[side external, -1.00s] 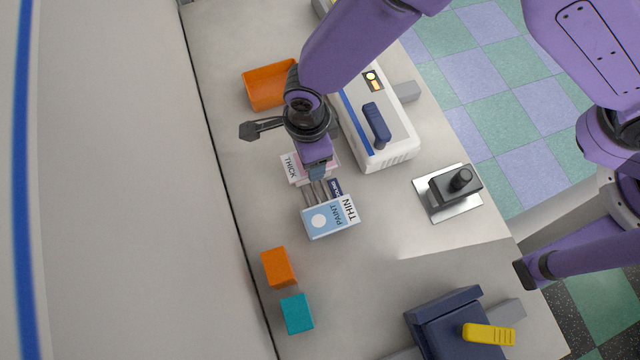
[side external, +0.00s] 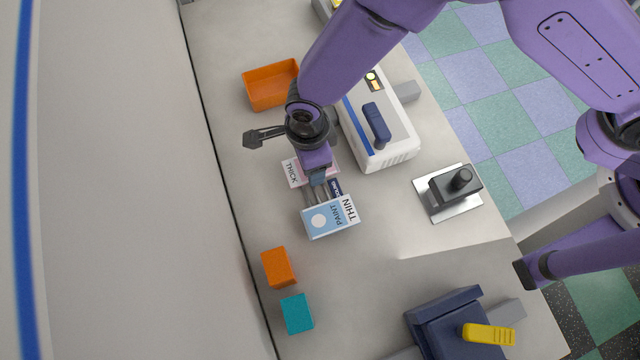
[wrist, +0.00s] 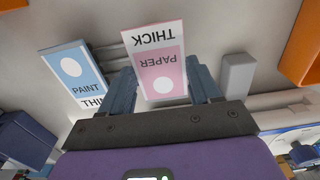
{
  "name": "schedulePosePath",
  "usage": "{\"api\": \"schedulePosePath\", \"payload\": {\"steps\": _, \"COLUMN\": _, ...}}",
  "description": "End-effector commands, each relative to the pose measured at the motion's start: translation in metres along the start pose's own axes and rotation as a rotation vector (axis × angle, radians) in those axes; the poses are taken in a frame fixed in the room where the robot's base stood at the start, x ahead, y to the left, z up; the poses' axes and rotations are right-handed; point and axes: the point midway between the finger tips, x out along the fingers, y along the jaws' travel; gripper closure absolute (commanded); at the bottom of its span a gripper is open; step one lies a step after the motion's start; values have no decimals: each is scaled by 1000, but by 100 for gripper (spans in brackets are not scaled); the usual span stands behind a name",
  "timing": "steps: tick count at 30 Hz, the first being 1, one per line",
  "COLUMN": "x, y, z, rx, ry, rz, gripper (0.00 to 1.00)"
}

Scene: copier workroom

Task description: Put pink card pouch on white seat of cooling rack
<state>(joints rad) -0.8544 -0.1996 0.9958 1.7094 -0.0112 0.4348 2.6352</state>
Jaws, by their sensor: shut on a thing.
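The pink card pouch (wrist: 163,72) has a white band reading THICK, the word PAPER and a white dot. It lies between the two fingers of my gripper (wrist: 163,88) in the wrist view, and my gripper is shut on it. In the side view the pouch (side external: 293,172) is partly covered by my wrist and gripper (side external: 317,183). A blue pouch marked PAINT and THIN (side external: 328,218) sits just in front of it, with grey rods (wrist: 112,54) between the two. I cannot clearly make out the rack's white seat.
An orange bin (side external: 270,88) and a white machine with a blue handle (side external: 385,145) stand behind. A black-knobbed device (side external: 455,185) is at right. Orange (side external: 279,267) and teal (side external: 297,313) blocks and a navy device (side external: 440,325) are in front. Counter between them is clear.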

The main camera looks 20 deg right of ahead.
Motion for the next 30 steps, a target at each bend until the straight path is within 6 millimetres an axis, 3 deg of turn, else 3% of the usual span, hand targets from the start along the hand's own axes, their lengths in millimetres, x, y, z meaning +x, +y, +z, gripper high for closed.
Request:
{"api": "schedulePosePath", "payload": {"steps": 8, "x": 5, "y": 0, "z": 0, "rx": 0, "ry": 0, "rz": 0, "gripper": 66}}
{"api": "schedulePosePath", "payload": {"steps": 9, "x": 5, "y": 0, "z": 0, "rx": 0, "ry": 0, "rz": 0, "gripper": 34}}
{"api": "schedulePosePath", "payload": {"steps": 12, "x": 5, "y": 0, "z": 0, "rx": 0, "ry": -1, "rz": 0, "gripper": 8}}
{"api": "schedulePosePath", "payload": {"steps": 18, "x": 5, "y": 0, "z": 0, "rx": 0, "ry": 0, "rz": 0, "gripper": 8}}
{"api": "schedulePosePath", "payload": {"steps": 19, "x": 5, "y": 0, "z": 0, "rx": 0, "ry": 0, "rz": 0, "gripper": 0}}
{"api": "schedulePosePath", "payload": {"steps": 30, "x": -3, "y": 0, "z": 1, "rx": 0, "ry": -2, "rz": -1, "gripper": 0}}
